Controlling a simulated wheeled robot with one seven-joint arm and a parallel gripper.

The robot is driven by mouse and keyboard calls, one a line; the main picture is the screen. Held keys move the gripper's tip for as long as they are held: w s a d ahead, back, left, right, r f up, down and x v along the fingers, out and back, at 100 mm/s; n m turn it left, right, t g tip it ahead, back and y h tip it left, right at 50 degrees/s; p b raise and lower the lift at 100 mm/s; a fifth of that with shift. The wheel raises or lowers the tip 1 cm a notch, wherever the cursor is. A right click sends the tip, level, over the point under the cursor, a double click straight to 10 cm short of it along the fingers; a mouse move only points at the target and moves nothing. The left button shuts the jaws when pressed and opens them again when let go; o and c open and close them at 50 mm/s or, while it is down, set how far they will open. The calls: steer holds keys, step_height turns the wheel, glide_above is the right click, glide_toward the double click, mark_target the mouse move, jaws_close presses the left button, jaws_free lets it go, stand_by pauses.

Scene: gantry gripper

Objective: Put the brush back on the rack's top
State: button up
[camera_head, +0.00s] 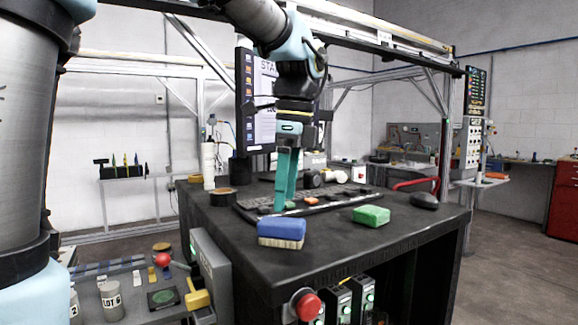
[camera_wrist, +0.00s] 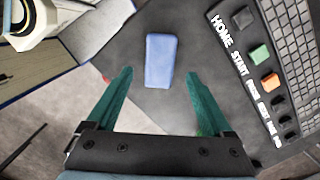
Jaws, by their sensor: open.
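A brush (camera_head: 281,230) with a blue back and tan bristles lies bristles down near the front edge of a black-topped cabinet (camera_head: 330,240). In the wrist view the blue back of the brush (camera_wrist: 161,62) is seen from above, in line with the gap between the fingers. My gripper (camera_head: 283,205) has two long teal fingers pointing down, close above and behind the brush in the head view. It is open and empty, and its fingertips (camera_wrist: 158,75) stand apart in the wrist view. I cannot tell for sure which piece is the rack.
A green block (camera_head: 371,215), a mouse (camera_head: 425,201) and a keyboard panel (camera_head: 310,200) are on the black top. A monitor (camera_head: 258,100) stands behind. A red knob (camera_head: 308,306) is on the cabinet front. A grey lever box (camera_head: 210,270) is at the left.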

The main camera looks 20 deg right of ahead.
mark_target(290, 221)
step_height(290, 221, up, 6)
steer(key=shift+s+d, duration=0.2)
steer(key=shift+d, duration=0.1)
stand_by(0.4)
